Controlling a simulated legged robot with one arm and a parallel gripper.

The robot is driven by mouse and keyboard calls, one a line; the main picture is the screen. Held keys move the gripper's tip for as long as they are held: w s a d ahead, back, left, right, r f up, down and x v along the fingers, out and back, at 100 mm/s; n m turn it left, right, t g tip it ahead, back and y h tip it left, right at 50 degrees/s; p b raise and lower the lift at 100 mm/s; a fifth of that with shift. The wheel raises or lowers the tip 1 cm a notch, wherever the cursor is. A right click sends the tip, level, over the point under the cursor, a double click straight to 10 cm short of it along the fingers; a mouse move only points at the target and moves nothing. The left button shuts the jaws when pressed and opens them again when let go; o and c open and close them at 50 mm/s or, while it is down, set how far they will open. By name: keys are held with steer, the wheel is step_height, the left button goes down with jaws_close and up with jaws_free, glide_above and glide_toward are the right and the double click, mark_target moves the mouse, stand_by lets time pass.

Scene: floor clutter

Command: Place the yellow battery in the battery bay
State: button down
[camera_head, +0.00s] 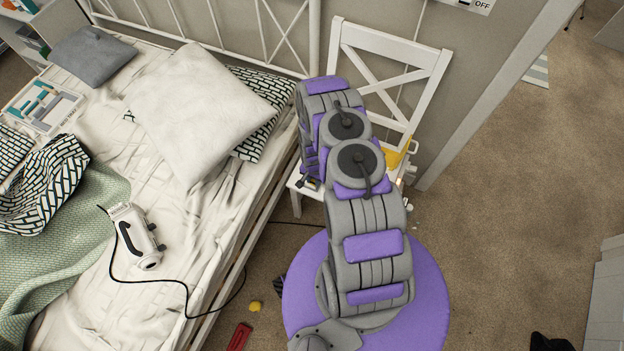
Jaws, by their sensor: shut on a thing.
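My grey and purple arm reaches up the middle of the view to a white chair (388,55) and bends down over its seat. My gripper's fingers are hidden behind my arm links, so I cannot see what is between them. A yellow thing (396,156) shows on the right of the chair seat, partly covered by my arm; I cannot tell if it is the yellow battery. A small dark thing (308,183) is at the seat's left edge, too small to make out. I cannot clearly identify the battery bay.
A bed (222,215) fills the left, with pillows (195,110), a blanket and a white and black corded device (134,238). A small yellow ball-like thing (254,307) and a red object (239,337) lie on the floor. Carpet at right (510,200) is mostly clear.

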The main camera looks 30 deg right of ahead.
steer(key=shift+w+d+f, duration=0.1)
steer(key=shift+w+d, duration=0.05)
steer(key=shift+w, duration=0.45)
steer(key=shift+w+d+f, duration=0.1)
steer(key=shift+w, duration=0.5)
step_height(320, 180, down, 4)
steer(key=shift+s+r+b, duration=0.1)
steer(key=shift+r+b, duration=0.15)
steer(key=shift+b, duration=0.6)
steer(key=shift+r, duration=0.1)
steer(key=c, duration=0.9)
jaws_free()
